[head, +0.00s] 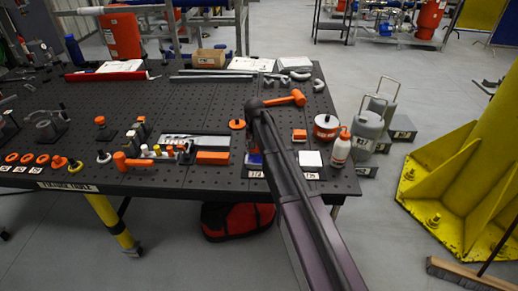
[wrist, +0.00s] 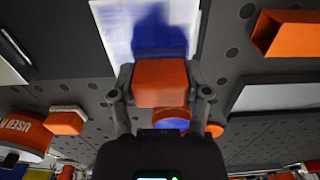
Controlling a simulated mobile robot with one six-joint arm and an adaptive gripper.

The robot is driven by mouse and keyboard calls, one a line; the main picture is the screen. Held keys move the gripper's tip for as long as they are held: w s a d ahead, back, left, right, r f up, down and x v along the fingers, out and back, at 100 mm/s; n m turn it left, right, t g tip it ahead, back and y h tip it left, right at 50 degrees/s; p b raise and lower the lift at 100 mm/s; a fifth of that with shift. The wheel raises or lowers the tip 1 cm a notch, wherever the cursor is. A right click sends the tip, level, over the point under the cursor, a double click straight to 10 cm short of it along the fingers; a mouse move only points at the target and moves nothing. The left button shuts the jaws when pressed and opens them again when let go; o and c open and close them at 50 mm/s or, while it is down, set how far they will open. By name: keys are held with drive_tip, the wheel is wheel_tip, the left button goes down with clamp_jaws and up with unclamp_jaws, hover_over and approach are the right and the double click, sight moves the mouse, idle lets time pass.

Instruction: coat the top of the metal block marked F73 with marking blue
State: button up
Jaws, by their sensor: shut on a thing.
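A pale flat-topped block (wrist: 113,28) lies at the top of the wrist view, with a broad blue patch over its middle and pale strips at both sides. My gripper (wrist: 160,88) is shut on an orange block-shaped handle (wrist: 160,80), right at the near edge of the blue. Whether its underside touches the block is hidden. A round orange pot with blue inside (wrist: 172,118) sits just behind the handle. In the head view my arm mostly covers this spot; a blue bit (head: 254,161) shows beside it, above a tag too small to read.
A white square block (head: 311,158) with its own tag stands to the right. An orange block (head: 212,157), a tray (head: 195,142) and an orange-headed hammer (head: 290,98) lie around. A round tin (head: 326,127) and a white bottle (head: 340,148) stand near the right edge.

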drive_tip(key=shift+a, duration=0.3)
drive_tip(key=shift+w+a, duration=0.1)
drive_tip(key=shift+a, duration=1.45)
drive_tip(key=shift+r+p, duration=2.9)
drive_tip(key=shift+r, duration=0.05)
wheel_tip(320, 180, up, 3)
drive_tip(key=p, duration=0.3)
